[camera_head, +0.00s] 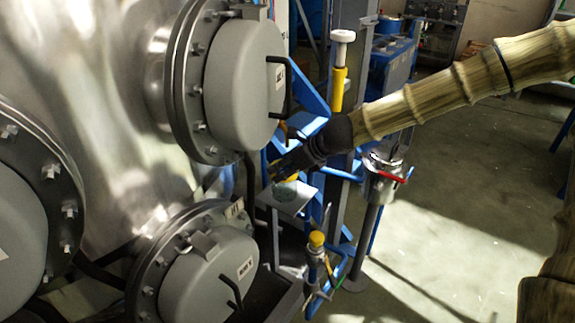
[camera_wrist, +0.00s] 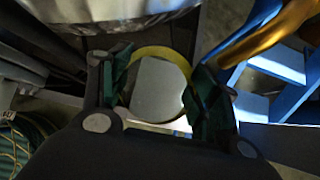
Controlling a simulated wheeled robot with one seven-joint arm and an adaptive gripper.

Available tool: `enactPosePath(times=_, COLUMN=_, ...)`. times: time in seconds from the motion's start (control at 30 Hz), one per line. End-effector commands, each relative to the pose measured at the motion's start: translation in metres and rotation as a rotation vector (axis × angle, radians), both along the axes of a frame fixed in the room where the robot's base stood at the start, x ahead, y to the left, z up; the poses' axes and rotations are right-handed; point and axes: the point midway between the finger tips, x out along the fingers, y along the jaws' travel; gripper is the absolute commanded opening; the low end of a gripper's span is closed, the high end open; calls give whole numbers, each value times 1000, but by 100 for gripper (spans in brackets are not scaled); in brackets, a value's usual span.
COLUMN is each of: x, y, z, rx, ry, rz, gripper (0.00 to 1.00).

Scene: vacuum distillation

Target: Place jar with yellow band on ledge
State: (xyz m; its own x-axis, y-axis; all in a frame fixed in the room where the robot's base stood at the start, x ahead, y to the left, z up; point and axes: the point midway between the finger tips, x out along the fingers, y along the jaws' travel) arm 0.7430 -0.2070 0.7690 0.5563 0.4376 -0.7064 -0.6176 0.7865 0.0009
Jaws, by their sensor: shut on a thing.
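The jar with the yellow band (camera_wrist: 158,88) shows in the wrist view as a round pale grey top ringed in yellow. It sits between the two green-padded fingers of my gripper (camera_wrist: 162,92), which is shut on it. In the head view my gripper (camera_head: 288,168) is at the end of my arm, beside the steel vessel. The ledge (camera_head: 300,205), a small light grey plate, is just below it. A greenish round shape (camera_head: 285,190) shows at the plate, perhaps the jar's lower part. I cannot tell whether the jar touches the ledge.
Grey flanged covers with black handles (camera_head: 240,75) bulge from the steel vessel (camera_head: 105,110) close on the left. A yellow post with a white knob (camera_head: 340,75), blue framing and a red-handled valve (camera_head: 388,176) stand nearby. Open floor (camera_head: 450,210) lies to the right.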

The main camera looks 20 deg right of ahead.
Motion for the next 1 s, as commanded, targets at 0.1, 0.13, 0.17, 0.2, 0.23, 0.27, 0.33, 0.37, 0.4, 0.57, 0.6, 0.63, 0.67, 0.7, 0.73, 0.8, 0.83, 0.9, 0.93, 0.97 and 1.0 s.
enactPosePath(times=0.1, x=19, y=-9, z=0, rx=-4, ry=-1, rz=-1, gripper=14)
enactPosePath(times=0.13, x=23, y=-10, z=0, rx=-4, ry=-1, rz=-1, gripper=14)
enactPosePath(times=0.17, x=27, y=-12, z=0, rx=-3, ry=-1, rz=-1, gripper=14)
enactPosePath(times=0.2, x=30, y=-14, z=-1, rx=-2, ry=-1, rz=-2, gripper=14)
enactPosePath(times=0.23, x=32, y=-15, z=-2, rx=-3, ry=0, rz=-2, gripper=14)
enactPosePath(times=0.27, x=34, y=-15, z=-2, rx=-1, ry=0, rz=-2, gripper=14)
enactPosePath(times=0.33, x=38, y=-17, z=-3, rx=-1, ry=0, rz=-2, gripper=14)
enactPosePath(times=0.37, x=39, y=-18, z=-3, rx=-1, ry=0, rz=-2, gripper=14)
enactPosePath(times=0.4, x=39, y=-18, z=-4, rx=0, ry=0, rz=-3, gripper=14)
enactPosePath(times=0.57, x=42, y=-20, z=-4, rx=-1, ry=1, rz=-1, gripper=14)
enactPosePath(times=0.6, x=44, y=-20, z=-4, rx=-1, ry=1, rz=-1, gripper=14)
enactPosePath(times=0.63, x=45, y=-21, z=-4, rx=-2, ry=0, rz=-1, gripper=14)
enactPosePath(times=0.67, x=47, y=-22, z=-4, rx=-2, ry=0, rz=-1, gripper=14)
enactPosePath(times=0.7, x=48, y=-23, z=-8, rx=-1, ry=0, rz=-2, gripper=14)
enactPosePath(times=0.73, x=47, y=-22, z=-13, rx=1, ry=1, rz=-3, gripper=14)
enactPosePath(times=0.8, x=47, y=-22, z=-20, rx=3, ry=1, rz=-3, gripper=14)
enactPosePath(times=0.83, x=47, y=-22, z=-23, rx=3, ry=1, rz=-3, gripper=14)
enactPosePath(times=0.9, x=47, y=-22, z=-32, rx=2, ry=1, rz=-4, gripper=14)
enactPosePath(times=0.93, x=47, y=-22, z=-35, rx=1, ry=1, rz=-3, gripper=14)
enactPosePath(times=0.97, x=47, y=-22, z=-36, rx=1, ry=1, rz=-3, gripper=14)
enactPosePath(times=1.0, x=47, y=-22, z=-39, rx=1, ry=0, rz=-2, gripper=14)
